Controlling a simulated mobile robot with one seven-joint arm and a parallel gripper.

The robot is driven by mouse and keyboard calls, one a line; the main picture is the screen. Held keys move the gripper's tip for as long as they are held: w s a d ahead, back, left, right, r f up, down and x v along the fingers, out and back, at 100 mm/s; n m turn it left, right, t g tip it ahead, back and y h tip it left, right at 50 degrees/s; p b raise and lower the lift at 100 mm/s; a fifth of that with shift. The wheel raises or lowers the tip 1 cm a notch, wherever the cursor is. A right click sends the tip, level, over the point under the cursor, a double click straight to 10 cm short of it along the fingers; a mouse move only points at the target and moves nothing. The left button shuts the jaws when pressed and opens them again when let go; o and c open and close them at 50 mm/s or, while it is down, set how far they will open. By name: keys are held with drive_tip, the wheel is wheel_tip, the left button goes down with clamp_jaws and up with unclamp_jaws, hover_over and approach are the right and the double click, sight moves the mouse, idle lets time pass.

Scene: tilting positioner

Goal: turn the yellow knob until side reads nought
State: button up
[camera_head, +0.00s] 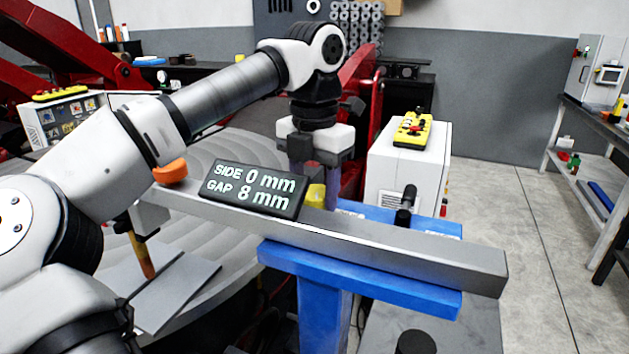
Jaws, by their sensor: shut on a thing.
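The black readout (254,188) sits on a long grey beam (400,243) and shows SIDE 0 mm and GAP 8 mm. The yellow knob (315,196) is just right of the readout, partly hidden by it and by my fingers. My gripper (316,186) points down from above, with its fingers shut on the yellow knob. An orange knob (171,173) is at the left end of the beam.
A blue stand (325,300) carries the beam. A black upright handle (405,205) rises behind the beam on the right. Grey plates (175,292) lie below left, near an orange-yellow rod (142,256). A white cabinet with a yellow pendant (413,130) stands behind. Open floor lies right.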

sight(315, 192)
drive_tip(key=o, duration=1)
drive_tip(key=shift+c, duration=0.2)
wheel_tip(315, 192, up, 14)
drive_tip(key=p, duration=0.6)
drive_tip(key=shift+f, duration=0.2)
